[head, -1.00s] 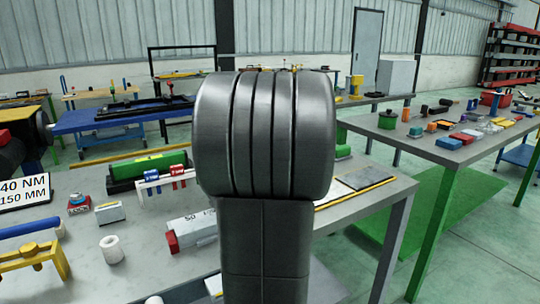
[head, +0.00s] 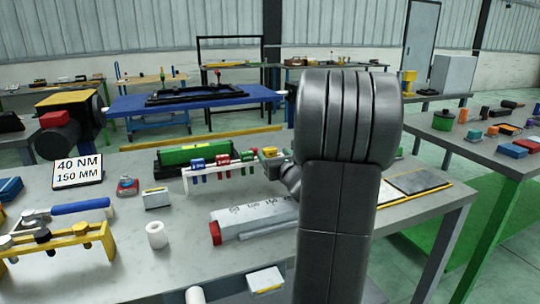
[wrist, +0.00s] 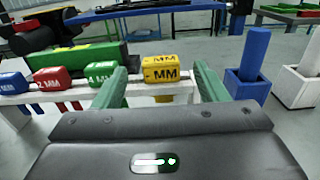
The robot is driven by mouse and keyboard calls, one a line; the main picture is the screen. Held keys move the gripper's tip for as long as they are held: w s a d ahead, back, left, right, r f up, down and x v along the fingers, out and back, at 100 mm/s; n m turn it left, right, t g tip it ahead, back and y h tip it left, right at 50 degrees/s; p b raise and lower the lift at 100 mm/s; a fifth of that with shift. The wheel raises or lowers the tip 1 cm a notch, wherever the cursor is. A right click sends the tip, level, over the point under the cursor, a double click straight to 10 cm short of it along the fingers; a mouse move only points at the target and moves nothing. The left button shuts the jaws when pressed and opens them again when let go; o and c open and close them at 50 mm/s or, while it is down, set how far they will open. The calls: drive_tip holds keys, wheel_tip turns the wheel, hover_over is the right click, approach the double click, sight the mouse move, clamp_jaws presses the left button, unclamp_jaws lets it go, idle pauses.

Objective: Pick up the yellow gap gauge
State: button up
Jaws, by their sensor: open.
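The yellow gap gauge (wrist: 160,69), a small block marked MM, hangs at the right end of a white rack (wrist: 150,99) in the wrist view. My gripper (wrist: 161,75) is open. Its two green fingers show on the left and right of the yellow gauge, apart from it in the picture; how far they reach along it is unclear. Blue (wrist: 12,83), red (wrist: 51,77) and green (wrist: 101,73) gauges hang to the left. In the head view the rack (head: 187,178) is partly hidden by my arm, and the yellow gauge (head: 269,152) shows small.
A blue upright block (wrist: 249,66) in a holder stands right of the rack. A grey box with a red end (head: 250,220) lies in front.

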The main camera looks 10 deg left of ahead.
sight(271, 152)
drive_tip(key=x, duration=0.4)
drive_tip(key=shift+w+a+f, duration=0.2)
drive_tip(key=shift+w, duration=0.1)
drive_tip(key=shift+c, duration=0.3)
drive_tip(key=c, duration=1)
drive_tip(key=shift+r, duration=0.1)
